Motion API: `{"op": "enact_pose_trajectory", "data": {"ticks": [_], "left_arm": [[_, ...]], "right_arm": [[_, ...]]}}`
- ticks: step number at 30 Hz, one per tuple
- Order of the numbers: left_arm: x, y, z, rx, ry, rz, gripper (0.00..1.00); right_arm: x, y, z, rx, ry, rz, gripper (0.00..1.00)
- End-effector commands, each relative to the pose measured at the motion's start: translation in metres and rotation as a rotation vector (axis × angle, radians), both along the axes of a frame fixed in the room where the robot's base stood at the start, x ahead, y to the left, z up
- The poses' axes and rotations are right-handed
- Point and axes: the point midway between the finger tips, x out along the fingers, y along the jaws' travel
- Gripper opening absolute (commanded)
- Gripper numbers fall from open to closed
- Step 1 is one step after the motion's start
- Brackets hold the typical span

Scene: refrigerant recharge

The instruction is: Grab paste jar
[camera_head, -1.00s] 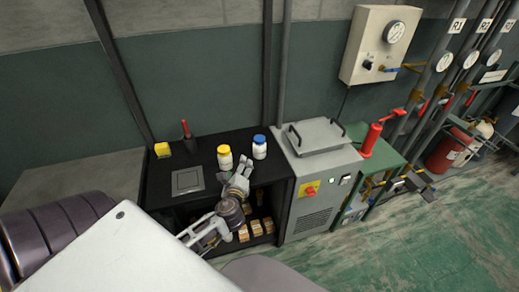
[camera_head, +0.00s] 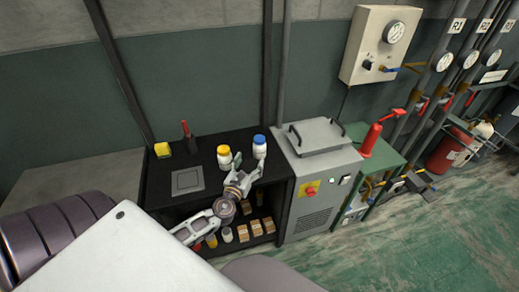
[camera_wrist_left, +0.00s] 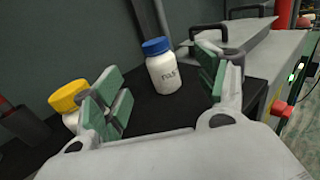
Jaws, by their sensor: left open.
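Two white jars stand upright on the black bench top: one with a blue lid (camera_head: 259,147) and one with a yellow lid (camera_head: 224,157). Both show in the left wrist view, the blue-lidded jar (camera_wrist_left: 164,73) near the middle and the yellow-lidded jar (camera_wrist_left: 69,97) at the left, partly behind a finger. The blue-lidded jar has dark lettering, too blurred to read surely. My right gripper is not in view.
A yellow block (camera_head: 162,149), a red-handled tool (camera_head: 187,137) and a grey square plate (camera_head: 188,181) are on the bench's left part. A grey machine (camera_head: 321,165) adjoins the right side. Small boxes (camera_head: 256,228) and containers fill the shelf below.

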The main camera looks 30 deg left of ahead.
Motion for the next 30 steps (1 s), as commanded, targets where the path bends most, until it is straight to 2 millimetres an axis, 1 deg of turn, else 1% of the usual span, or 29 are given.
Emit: {"op": "enact_pose_trajectory", "data": {"ticks": [8, 30], "left_arm": [[0.009, 0.002, 0.001, -0.002, -0.001, 0.001, 0.73], [0.065, 0.016, 0.001, -0.002, -0.001, 0.002, 0.73]], "right_arm": [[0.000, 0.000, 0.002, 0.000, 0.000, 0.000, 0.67], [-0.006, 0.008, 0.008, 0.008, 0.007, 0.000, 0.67]]}}
